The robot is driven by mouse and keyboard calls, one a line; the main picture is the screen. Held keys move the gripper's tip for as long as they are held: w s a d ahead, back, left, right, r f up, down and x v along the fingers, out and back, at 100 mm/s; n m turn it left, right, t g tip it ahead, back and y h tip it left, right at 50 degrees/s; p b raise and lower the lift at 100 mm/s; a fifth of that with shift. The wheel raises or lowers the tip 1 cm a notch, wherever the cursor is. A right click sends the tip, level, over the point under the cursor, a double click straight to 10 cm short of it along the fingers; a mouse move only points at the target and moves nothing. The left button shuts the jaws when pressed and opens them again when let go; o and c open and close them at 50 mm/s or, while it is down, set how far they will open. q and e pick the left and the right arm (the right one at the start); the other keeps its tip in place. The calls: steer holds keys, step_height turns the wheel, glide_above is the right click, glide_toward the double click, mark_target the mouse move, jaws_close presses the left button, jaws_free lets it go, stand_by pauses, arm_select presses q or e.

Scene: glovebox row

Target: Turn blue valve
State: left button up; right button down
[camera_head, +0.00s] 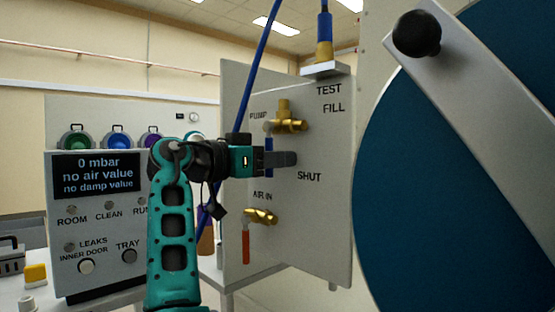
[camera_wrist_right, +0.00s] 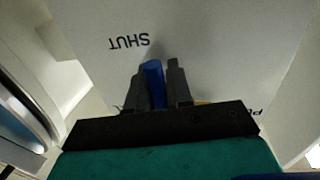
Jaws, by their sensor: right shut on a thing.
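The blue valve has a brass body (camera_head: 287,124) on the grey upright panel, between the labels PUMP, TEST, FILL and SHUT. Its blue handle (camera_head: 269,145) hangs down below the brass body. My right gripper (camera_head: 288,159) reaches in from the left and is shut on the blue handle. In the right wrist view the handle (camera_wrist_right: 153,76) stands between the two dark fingers (camera_wrist_right: 158,84), near the label SHUT. The fingers hide part of the handle. My left gripper is not in view.
A second brass valve with a red handle (camera_head: 246,246) sits lower on the panel (camera_head: 318,230), under AIR IN. A blue hose (camera_head: 259,65) runs down behind my right gripper. A large blue round door (camera_head: 455,190) with a grey bar fills the right. A control box (camera_head: 97,224) stands left.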

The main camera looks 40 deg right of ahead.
steer(key=shift+s, duration=0.1)
steer(key=n+p, duration=0.1)
steer(key=s+n+p, duration=0.1)
steer(key=shift+s+r+n+h, duration=0.2)
steer(key=shift+n+h, duration=0.1)
steer(key=shift+n, duration=0.1)
steer(key=shift+s+d+r+n+t+h+p, duration=0.15)
steer(key=shift+s+n+p, duration=0.2)
steer(key=shift+n, duration=0.4)
steer(key=shift+s+a+r+n+t+h+p, duration=0.1)
steer(key=shift+s+n+p, duration=0.1)
steer(key=shift+n+p, duration=0.4)
steer(key=shift+s+d+r+n+t+h+p, duration=0.15)
steer(key=shift+s+n+p, duration=0.15)
steer(key=shift+n, duration=0.55)
steer(key=c, duration=1.1)
jaws_free()
steer(key=shift+a, duration=0.1)
steer(key=shift+a, duration=0.1)
steer(key=a+f, duration=0.1)
steer(key=a, duration=1.1)
steer(key=shift+w+a+f, duration=0.2)
steer(key=shift+w+a, duration=0.1)
steer(key=shift+w, duration=0.15)
